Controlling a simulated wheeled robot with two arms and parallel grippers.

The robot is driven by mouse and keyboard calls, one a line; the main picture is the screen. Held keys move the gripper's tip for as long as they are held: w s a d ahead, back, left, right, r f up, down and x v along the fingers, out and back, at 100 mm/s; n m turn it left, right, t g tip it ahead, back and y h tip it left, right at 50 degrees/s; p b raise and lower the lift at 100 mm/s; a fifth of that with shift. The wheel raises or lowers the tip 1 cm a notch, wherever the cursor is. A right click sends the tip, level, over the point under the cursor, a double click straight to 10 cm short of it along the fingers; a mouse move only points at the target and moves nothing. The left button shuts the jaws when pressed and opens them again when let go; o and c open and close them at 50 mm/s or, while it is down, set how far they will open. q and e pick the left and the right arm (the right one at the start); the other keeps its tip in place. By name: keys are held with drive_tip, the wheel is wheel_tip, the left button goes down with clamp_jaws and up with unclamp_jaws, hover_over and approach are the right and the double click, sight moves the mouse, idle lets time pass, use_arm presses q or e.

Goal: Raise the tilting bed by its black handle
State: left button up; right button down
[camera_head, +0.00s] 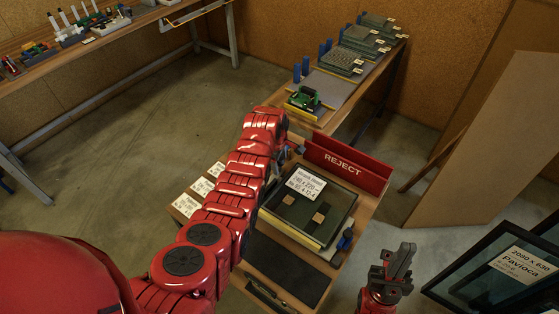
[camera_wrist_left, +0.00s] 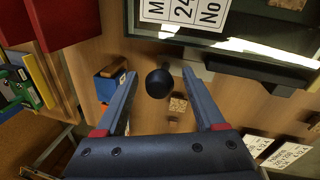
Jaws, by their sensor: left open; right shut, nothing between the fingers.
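The tilting bed (camera_head: 335,215), with a dark glass panel and a white label (camera_head: 305,183) on it, lies on the wooden workbench. Its edge and the label (camera_wrist_left: 185,12) show at the top of the left wrist view. The black handle (camera_wrist_left: 158,83) shows there as a round knob. My left gripper (camera_wrist_left: 160,72) is open, its fingers on either side of the knob; I cannot tell whether they touch it. In the head view my red left arm hides the handle and this gripper. My right gripper (camera_head: 401,254) is shut and empty, right of the bench.
A red REJECT bin (camera_head: 345,168) stands at the bench's back edge. A black mat (camera_head: 290,268) lies at the front, paper labels (camera_head: 202,187) at the left. Framed glass (camera_head: 500,270) and a leaning brown board (camera_head: 490,150) stand to the right. The floor at left is clear.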

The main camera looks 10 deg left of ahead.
use_arm(q)
clamp_jaws()
idle(0.3)
idle(1.1)
